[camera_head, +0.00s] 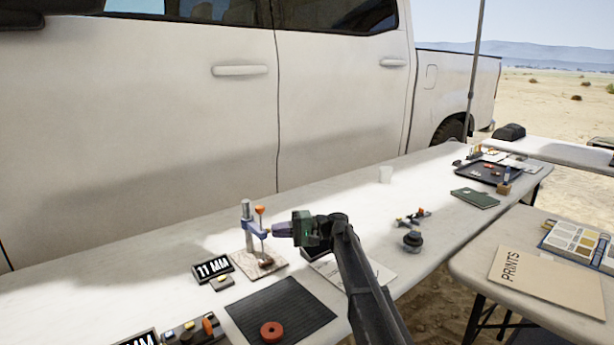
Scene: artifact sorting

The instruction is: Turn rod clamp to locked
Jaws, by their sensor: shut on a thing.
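The rod clamp (252,226) is a small blue piece on an upright stand with a grey post (247,209). An orange knob (260,209) tops a thin rod beside the post. My gripper (271,231) reaches in from the right at the clamp's height. Its fingers are shut at the clamp's right side, and a small orange part shows near the fingertips. The exact grip and the clamp's lock position are too small to tell. A small brown object (266,262) lies on the stand's pale base (251,266), below the rod.
A display reading 11 MM (213,268) stands left of the base. A dark mat (281,312) with a red ring (271,332) lies in front. The truck (150,130) is behind the table.

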